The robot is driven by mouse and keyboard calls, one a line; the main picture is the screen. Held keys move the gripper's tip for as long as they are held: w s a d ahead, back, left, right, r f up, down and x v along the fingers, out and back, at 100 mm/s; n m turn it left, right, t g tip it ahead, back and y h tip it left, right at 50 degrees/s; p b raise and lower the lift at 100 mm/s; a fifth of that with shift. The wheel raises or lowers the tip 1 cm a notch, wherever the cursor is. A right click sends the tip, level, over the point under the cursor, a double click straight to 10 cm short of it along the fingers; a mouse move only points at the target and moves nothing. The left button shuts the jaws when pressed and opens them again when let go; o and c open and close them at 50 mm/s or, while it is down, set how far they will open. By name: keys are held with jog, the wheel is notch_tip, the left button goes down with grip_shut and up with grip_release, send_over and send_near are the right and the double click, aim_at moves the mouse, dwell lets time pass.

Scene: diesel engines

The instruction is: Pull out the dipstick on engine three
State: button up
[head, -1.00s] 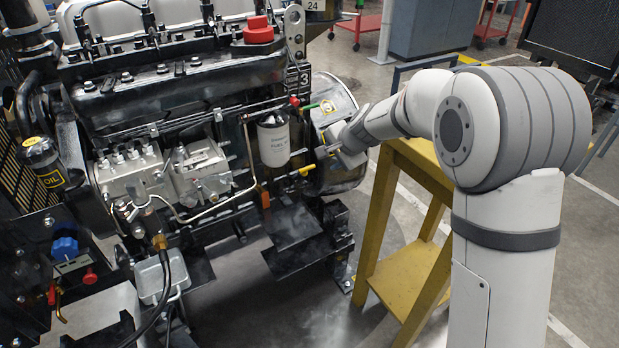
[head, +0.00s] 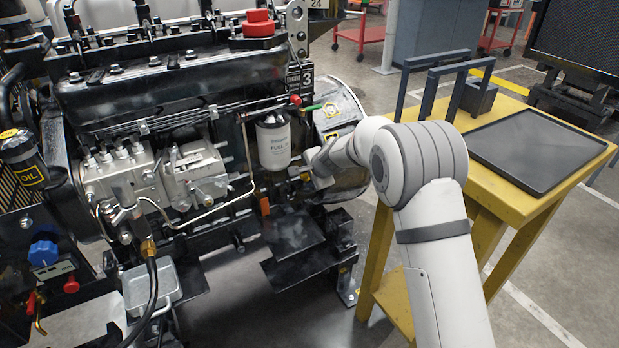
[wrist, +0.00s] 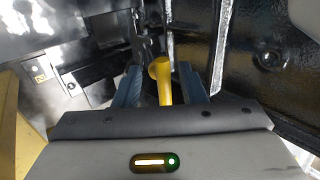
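Engine three (head: 180,95) fills the left of the head view, with a "3" plate (head: 306,80) on its side. My gripper (head: 313,168) is at its lower right side, beside the white fuel filter (head: 273,143). In the wrist view a yellow dipstick handle (wrist: 160,70) with a rounded end stands between the two blue-grey fingers of my gripper (wrist: 159,85). Narrow gaps seem to show between the handle and the fingers, so they look open around it. The dipstick's lower part is hidden in the wrist view. In the head view my gripper largely covers the handle.
A yellow stand (head: 480,195) with a dark tray (head: 540,148) is right of the engine, behind my arm. A green-handled part (head: 308,108) and a red knob (head: 295,100) sit just above my gripper. Dark engine metal surrounds the fingers closely.

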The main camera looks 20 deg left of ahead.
jog(key=shift+c, duration=0.6)
grip_shut()
